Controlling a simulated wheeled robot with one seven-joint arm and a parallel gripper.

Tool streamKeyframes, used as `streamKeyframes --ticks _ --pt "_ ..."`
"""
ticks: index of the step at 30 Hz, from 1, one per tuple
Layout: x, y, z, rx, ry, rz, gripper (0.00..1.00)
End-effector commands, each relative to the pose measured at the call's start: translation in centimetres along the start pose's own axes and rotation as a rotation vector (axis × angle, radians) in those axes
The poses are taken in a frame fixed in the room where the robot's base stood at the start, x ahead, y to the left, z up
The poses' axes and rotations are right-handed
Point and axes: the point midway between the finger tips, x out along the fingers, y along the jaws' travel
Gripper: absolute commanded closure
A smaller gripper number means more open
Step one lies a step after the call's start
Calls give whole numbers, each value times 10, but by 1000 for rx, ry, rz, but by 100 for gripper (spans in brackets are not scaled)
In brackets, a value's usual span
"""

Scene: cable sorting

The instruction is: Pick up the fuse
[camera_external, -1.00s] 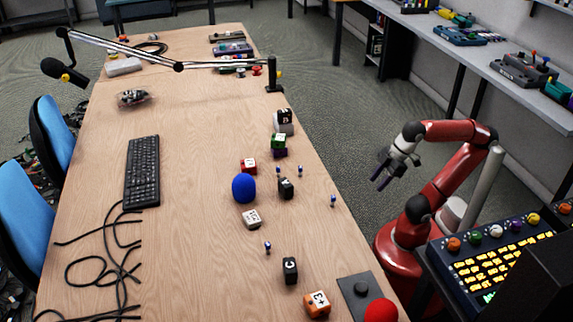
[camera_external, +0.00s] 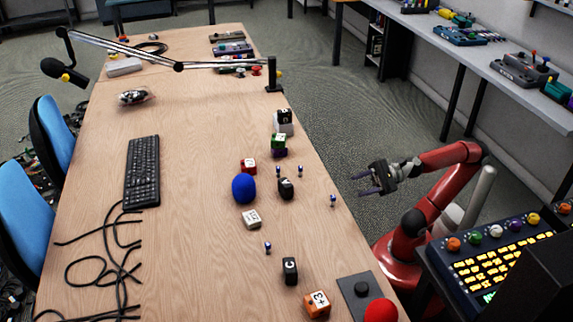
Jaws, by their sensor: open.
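Several small blue-and-silver pieces that look like fuses stand on the wooden table (camera_external: 190,215). One fuse (camera_external: 333,200) is near the table's right edge. Two more, a left one (camera_external: 278,170) and a right one (camera_external: 300,170), stand near the black cube, and another fuse (camera_external: 267,248) is further towards the front. I cannot tell which one the task means. My gripper (camera_external: 361,185) is open and empty, just beyond the table's right edge. Its fingers point left towards the table, and the nearest fuse is a little left of and below them in the picture.
A blue ball (camera_external: 244,188), a black cube (camera_external: 286,188), a red cube (camera_external: 248,166), a white cube (camera_external: 252,219) and an orange cube (camera_external: 317,305) lie around the fuses. A dark button panel (camera_external: 350,284) is at the front right. A keyboard (camera_external: 142,170) lies on the left.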

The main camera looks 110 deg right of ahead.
Motion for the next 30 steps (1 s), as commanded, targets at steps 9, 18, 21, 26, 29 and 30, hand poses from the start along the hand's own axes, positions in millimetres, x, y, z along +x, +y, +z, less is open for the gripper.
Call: streamKeyframes --ticks 9,18,21,26,29,30 --pt "-8 -14 -52 546 80 -225 59" --pt "-10 -3 -77 622 94 -257 59" --pt "-10 5 -88 622 97 -254 59" --pt "-10 11 -98 621 93 -258 59" --pt "-4 12 -101 621 92 -256 59" --pt "0 11 -102 621 93 -256 59"
